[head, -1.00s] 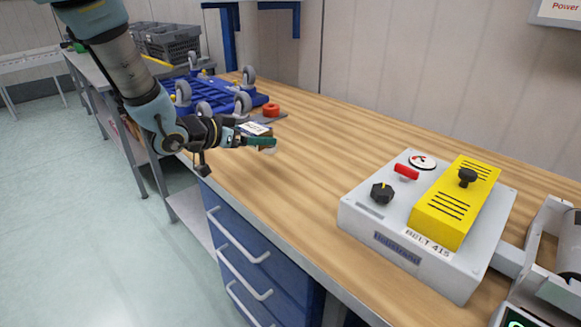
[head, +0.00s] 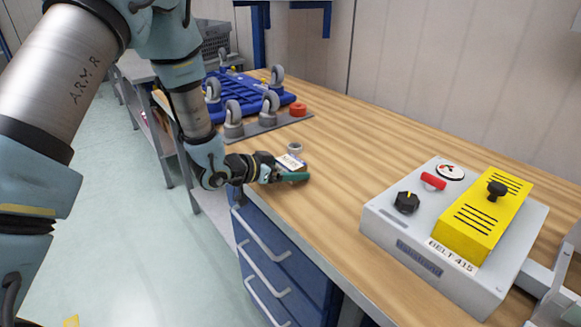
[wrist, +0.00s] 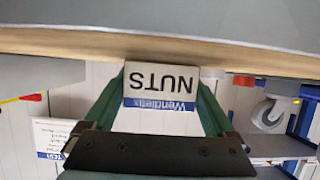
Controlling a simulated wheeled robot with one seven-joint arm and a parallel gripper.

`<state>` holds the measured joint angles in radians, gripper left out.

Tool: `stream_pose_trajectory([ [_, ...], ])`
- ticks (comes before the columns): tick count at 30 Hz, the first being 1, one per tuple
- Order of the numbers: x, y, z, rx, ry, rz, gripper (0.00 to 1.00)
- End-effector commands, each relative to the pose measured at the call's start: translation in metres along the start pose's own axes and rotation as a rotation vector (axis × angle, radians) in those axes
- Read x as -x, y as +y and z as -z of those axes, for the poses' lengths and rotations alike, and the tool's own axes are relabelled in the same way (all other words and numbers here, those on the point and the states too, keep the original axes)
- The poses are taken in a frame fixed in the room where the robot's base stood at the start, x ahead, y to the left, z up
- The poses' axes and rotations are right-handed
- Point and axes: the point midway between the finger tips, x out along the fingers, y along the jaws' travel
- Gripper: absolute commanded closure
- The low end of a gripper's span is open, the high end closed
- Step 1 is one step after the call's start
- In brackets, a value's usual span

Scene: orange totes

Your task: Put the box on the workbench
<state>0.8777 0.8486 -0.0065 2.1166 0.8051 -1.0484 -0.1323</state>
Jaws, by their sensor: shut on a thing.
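The box (head: 289,162), small with a white label, is in my gripper (head: 293,174), over the front part of the workbench (head: 340,145). In the wrist view the box (wrist: 160,80) shows the word NUTS upside down and a blue band, between the two green fingers. The fingers press on its sides. The bench's wooden top (wrist: 60,42) shows as a thin strip at the top of the wrist view, close to the box. I cannot tell whether the box touches the bench.
A grey control unit (head: 385,240) with a yellow cover stands at the right of the bench. A blue wheeled dolly (head: 245,88), upturned, and a red ring (head: 298,109) lie farther back. Blue drawers (head: 265,250) are below.

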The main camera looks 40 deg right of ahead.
Motion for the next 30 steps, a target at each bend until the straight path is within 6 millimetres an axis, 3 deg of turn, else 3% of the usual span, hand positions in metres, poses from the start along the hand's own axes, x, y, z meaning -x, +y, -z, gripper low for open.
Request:
stream_pose_trajectory([
  [9, -0.002, 0.000, -0.003, 0.000, 0.002, 0.001, 0.86],
  [10, -0.001, 0.000, -0.003, 0.000, 0.001, 0.001, 0.07],
  [12, -0.001, 0.000, -0.002, 0.000, 0.001, 0.001, 0.00],
  [22, 0.001, 0.000, 0.003, -0.001, 0.001, 0.000, 0.00],
  [26, 0.019, -0.002, -0.001, 0.000, 0.000, 0.004, 0.00],
  [30, 0.049, -0.002, -0.001, 0.000, 0.001, 0.005, 0.00],
])
